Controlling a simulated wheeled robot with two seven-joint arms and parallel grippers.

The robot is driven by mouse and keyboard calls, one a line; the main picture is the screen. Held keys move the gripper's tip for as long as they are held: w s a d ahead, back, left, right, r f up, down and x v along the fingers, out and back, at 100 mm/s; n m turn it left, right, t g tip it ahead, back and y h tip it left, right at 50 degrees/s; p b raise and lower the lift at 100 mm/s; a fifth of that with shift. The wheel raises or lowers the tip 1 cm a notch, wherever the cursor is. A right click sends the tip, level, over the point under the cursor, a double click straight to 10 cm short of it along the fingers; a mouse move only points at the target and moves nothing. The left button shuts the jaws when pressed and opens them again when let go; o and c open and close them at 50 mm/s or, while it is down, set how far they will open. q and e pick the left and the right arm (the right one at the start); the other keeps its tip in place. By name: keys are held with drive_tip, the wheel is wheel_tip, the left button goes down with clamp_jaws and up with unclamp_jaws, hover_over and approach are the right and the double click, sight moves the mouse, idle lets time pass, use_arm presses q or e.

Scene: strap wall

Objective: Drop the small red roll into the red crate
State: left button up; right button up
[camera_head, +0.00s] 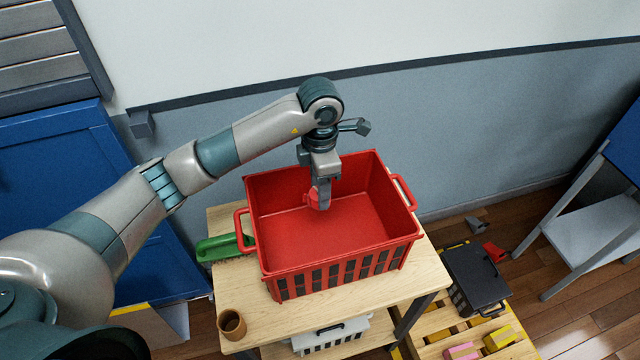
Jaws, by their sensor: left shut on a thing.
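The red crate (335,278) stands on a light wooden table, its open top facing up and a handle at each end. My left arm reaches in from the left, and my left gripper (320,203) points down over the crate's opening. It is shut on the small red roll (312,197), of which only a part shows beside the fingers. The roll appears within the crate's outline; its exact height above the crate floor is hard to tell. My right gripper is not in view.
On the wooden table (330,316) are a green-handled brush (222,247) left of the crate and a brown cup (231,324) at the front left corner. A black toolbox (476,281) sits on a pallet at right. A grey wall stands behind.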

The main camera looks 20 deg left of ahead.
use_arm(q)
drive_tip(key=shift+f, duration=0.1)
drive_tip(key=o, duration=1.1)
drive_tip(key=shift+o, duration=0.2)
drive_tip(key=shift+r+b, duration=0.35)
drive_tip(key=shift+r, duration=0.3)
wheel_tip(320, 180, up, 16)
drive_tip(key=b, duration=0.3)
drive_tip(key=shift+b, duration=0.4)
drive_tip(key=shift+r, duration=0.1)
